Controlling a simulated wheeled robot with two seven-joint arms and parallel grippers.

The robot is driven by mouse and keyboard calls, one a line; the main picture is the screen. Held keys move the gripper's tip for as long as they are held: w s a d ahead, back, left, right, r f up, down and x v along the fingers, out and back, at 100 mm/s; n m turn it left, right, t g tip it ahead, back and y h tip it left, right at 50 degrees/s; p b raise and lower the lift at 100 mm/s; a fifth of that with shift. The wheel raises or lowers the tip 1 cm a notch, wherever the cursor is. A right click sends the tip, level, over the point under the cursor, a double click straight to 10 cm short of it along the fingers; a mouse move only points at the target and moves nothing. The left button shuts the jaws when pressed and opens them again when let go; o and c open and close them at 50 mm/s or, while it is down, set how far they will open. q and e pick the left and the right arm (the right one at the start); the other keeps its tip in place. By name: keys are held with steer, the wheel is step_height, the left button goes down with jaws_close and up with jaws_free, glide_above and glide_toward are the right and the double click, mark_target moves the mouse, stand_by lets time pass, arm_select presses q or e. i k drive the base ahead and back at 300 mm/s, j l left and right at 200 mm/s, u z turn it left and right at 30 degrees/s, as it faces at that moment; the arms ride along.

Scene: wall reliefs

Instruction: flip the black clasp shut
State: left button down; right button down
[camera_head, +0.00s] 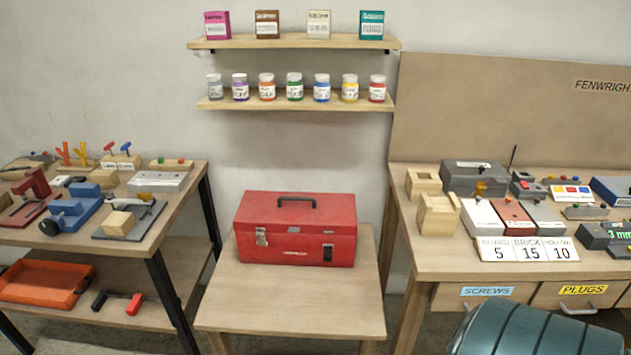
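A red toolbox (294,238) stands with its lid down on the small wooden table (290,305) in the middle. A dark carrying handle (296,197) is on its lid. Its front has a left clasp (261,237) and a right clasp (328,252). Neither of my grippers is in view.
A left bench (168,208) holds several tools, with an orange tray (45,284) below. A right bench (420,262) holds blocks and boxes above drawers. Wall shelves (290,41) carry boxes and jars. A dark green ribbed object (535,330) fills the lower right corner. The small table's front is clear.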

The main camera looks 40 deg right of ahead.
mark_target(327, 250)
steer(key=j+z, duration=0.1)
steer(key=z, duration=0.3)
steer(key=j+z, duration=0.1)
steer(key=z, duration=0.7)
steer(key=k+j+z, duration=0.1)
steer(key=z, duration=0.3)
